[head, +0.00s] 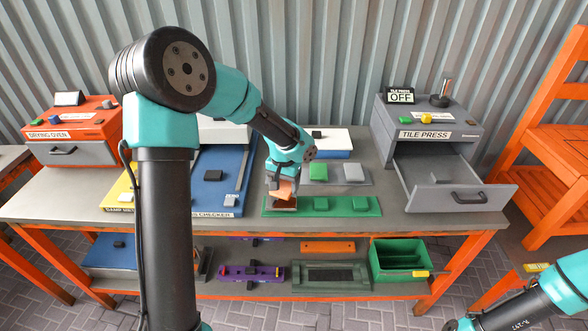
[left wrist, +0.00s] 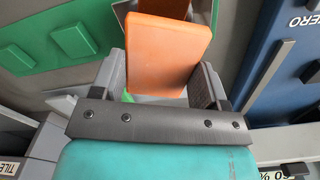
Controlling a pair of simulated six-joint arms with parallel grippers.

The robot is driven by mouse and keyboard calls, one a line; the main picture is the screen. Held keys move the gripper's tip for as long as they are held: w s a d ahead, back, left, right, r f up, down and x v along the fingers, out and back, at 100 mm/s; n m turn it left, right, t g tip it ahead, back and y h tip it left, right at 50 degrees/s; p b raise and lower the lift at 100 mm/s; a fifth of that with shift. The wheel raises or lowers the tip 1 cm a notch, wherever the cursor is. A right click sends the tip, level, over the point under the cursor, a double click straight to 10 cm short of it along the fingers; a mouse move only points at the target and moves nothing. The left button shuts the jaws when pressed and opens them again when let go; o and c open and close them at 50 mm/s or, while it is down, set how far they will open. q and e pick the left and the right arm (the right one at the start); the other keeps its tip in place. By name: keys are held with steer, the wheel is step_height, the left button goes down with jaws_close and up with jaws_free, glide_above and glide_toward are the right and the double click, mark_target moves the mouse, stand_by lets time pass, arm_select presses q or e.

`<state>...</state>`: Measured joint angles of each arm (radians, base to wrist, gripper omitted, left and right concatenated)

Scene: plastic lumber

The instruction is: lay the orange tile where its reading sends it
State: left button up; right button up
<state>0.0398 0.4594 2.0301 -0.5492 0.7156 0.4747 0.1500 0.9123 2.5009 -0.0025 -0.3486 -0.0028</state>
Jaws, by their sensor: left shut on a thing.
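The orange tile (head: 284,188) is held in my left gripper (head: 283,182), just above the left end of a green tray (head: 367,206). In the left wrist view the tile (left wrist: 166,55) stands between the two grey fingers, and the gripper (left wrist: 165,85) is shut on it. Whether the tile touches the tray is hard to tell. The blue checker (head: 212,180), with a ZERO label, lies just left. A yellow meter (head: 118,195), its label partly hidden, is further left behind my arm. Part of my right arm shows at the lower right; its gripper is out of view.
The tile press (head: 430,120) reads OFF and its drawer (head: 447,190) is open over the table's right end. The orange drying oven (head: 75,120) has its drawer shut. A grey tray (head: 335,178) lies behind the green one. A green bin (head: 392,273) is on the lower shelf.

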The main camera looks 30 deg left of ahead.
arm_select(q)
steer(key=w+a, duration=0.2)
steer(key=w, duration=0.1)
steer(key=w+a, duration=0.2)
steer(key=w, duration=0.2)
steer(key=w+a+f, duration=0.1)
steer(key=w+a, duration=0.2)
steer(key=w, duration=0.1)
steer(key=shift+w+f, duration=0.1)
steer(key=shift+w, duration=0.1)
steer(key=shift+f, duration=1.75)
steer(key=shift+f, duration=0.15)
steer(key=o, duration=1)
step_height(320, 180, up, 12)
steer(key=shift+r, duration=0.2)
